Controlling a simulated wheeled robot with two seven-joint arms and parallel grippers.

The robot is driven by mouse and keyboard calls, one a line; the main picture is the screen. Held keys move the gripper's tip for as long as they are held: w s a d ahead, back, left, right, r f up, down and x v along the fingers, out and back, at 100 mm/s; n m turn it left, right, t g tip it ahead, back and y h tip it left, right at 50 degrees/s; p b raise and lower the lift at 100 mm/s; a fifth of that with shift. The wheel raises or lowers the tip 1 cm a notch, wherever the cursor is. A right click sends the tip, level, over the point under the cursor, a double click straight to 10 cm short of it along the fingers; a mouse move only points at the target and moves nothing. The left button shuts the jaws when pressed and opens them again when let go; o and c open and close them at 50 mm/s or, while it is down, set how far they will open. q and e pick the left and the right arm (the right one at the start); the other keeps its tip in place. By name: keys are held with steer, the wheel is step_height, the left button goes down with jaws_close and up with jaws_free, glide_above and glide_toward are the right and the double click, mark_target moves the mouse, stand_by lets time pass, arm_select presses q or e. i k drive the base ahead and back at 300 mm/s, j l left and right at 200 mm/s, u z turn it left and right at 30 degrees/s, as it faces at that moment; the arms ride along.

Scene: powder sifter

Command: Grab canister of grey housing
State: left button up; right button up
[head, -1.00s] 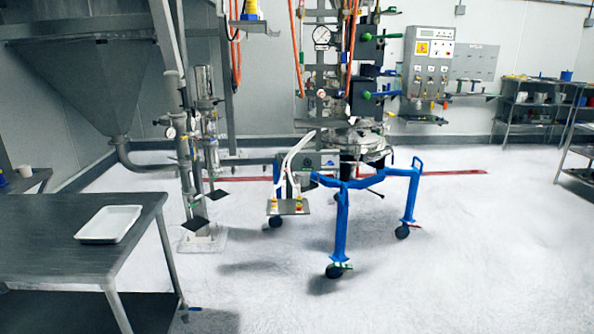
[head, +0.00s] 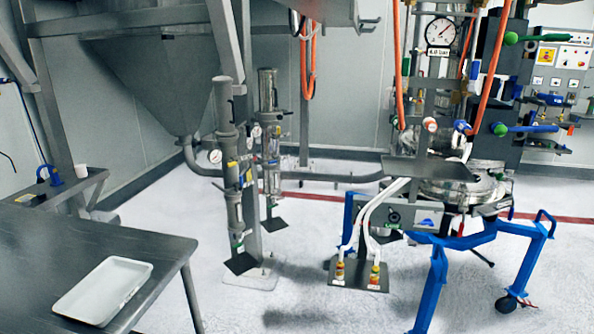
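No canister can be told with certainty in the head view. Two upright grey cylinders stand on slim columns left of the middle. The nearer cylinder (head: 225,103) is dull grey, and the farther cylinder (head: 268,90) is shinier. A round steel vessel (head: 462,188) sits in the blue wheeled frame (head: 434,285) at the right. A grey box-shaped housing (head: 398,215) is fixed at the front of that frame, with white hoses running down past it. Neither of my grippers shows in the head view.
A steel table (head: 100,235) with a white tray (head: 103,290) stands at the near left. A white cup (head: 81,171) stands on a farther side table. A large grey hopper (head: 155,75) is behind. Dark flat plates stick out low by the columns. The pale floor at front centre is clear.

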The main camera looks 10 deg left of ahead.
mark_target(225, 105)
steer(key=i+j+u, duration=0.15)
steer(key=i+u, duration=0.9)
steer(key=u, duration=0.15)
